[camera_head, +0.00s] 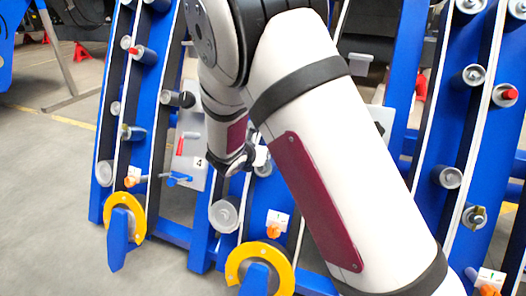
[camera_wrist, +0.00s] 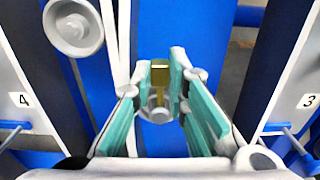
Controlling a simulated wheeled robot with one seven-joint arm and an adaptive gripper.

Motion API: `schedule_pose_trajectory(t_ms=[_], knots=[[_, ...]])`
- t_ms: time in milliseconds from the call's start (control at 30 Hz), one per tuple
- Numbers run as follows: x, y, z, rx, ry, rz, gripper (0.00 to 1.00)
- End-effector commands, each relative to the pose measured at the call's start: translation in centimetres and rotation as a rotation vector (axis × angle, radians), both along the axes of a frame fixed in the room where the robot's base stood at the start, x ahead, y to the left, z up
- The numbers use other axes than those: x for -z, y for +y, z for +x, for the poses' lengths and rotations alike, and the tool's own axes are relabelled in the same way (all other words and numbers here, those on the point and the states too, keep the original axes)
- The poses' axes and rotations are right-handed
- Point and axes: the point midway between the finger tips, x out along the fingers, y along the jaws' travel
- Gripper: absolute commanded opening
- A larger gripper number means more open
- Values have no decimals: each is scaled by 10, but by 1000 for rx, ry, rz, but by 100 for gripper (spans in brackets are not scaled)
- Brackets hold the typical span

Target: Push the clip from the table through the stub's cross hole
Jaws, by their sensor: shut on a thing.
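In the wrist view, my gripper (camera_wrist: 160,68) points forward with its teal-padded fingers closed around a small gold piece with a greyish lower end, which appears to be the clip (camera_wrist: 159,78). The clip stands between the fingertips in front of a blue beam. A grey round stub (camera_wrist: 75,27) sticks out at the upper left of the wrist view, apart from the fingers. I cannot tell which stub is the task's, and no cross hole can be made out. In the head view, my arm hides most of the gripper and the clip. The table cannot be made out.
Blue upright beams (camera_head: 152,90) carry several grey rollers or stubs. Grey plates marked 4 (camera_wrist: 22,100) and 3 (camera_wrist: 308,100) flank the gripper, with blue handles. Yellow rings (camera_head: 262,250) stand low in front. Grey floor (camera_head: 50,200) is open at the left.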

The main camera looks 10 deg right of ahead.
Motion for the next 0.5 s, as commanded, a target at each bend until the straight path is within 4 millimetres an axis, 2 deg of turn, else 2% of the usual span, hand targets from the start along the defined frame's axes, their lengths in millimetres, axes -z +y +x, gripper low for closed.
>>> schedule_pose_trajectory(t_ms=[500], knots=[[20,6,-9,1,0,0,0]])
